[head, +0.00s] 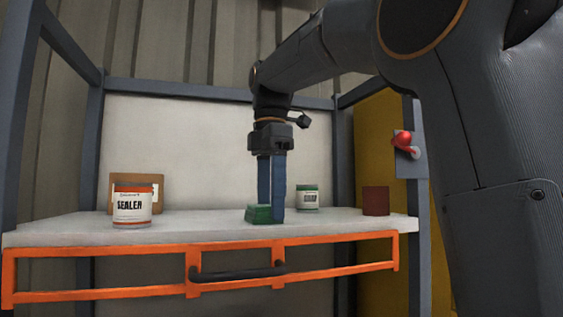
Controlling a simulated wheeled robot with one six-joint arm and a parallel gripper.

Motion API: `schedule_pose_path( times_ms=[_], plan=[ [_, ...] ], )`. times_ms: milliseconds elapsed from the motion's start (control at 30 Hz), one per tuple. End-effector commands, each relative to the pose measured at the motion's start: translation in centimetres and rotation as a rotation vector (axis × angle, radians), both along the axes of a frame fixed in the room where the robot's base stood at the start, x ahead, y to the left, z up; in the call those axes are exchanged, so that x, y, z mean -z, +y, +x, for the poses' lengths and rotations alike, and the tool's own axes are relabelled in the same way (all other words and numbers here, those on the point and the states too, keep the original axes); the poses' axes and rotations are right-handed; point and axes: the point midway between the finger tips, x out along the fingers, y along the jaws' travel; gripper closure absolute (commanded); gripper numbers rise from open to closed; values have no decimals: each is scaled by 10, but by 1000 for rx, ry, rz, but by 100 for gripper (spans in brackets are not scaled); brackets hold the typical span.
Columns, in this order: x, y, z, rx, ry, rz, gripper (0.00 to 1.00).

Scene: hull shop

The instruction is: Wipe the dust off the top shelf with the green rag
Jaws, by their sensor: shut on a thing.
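The green rag (259,214) is a small folded block on the pale shelf top (185,226), near its front edge and right of the middle. My gripper (270,210) points straight down with its blue fingers shut on the rag. The rag appears to touch the shelf surface. The fingers hide part of the rag. No dust can be made out on the shelf from here.
A white SEALER can (132,206) stands at the left, before a brown box (152,184). A green-and-white can (307,198) and a dark red block (375,201) stand at the right. An orange frame with a black handle (237,273) runs along the front.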

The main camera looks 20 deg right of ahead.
Motion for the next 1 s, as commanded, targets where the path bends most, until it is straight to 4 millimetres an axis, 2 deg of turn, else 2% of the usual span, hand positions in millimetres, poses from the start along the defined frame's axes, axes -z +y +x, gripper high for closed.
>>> schedule_pose_path(
  times_ms=[233, 300, 400, 1000],
  plan=[
    [0, -19, 0, -7, 1, 0, 66],
    [-4, -19, 0, -9, 1, 0, 66],
    [-24, -19, 1, -9, -2, 0, 66],
    [-77, -18, 0, -10, -1, 0, 66]
  ],
)
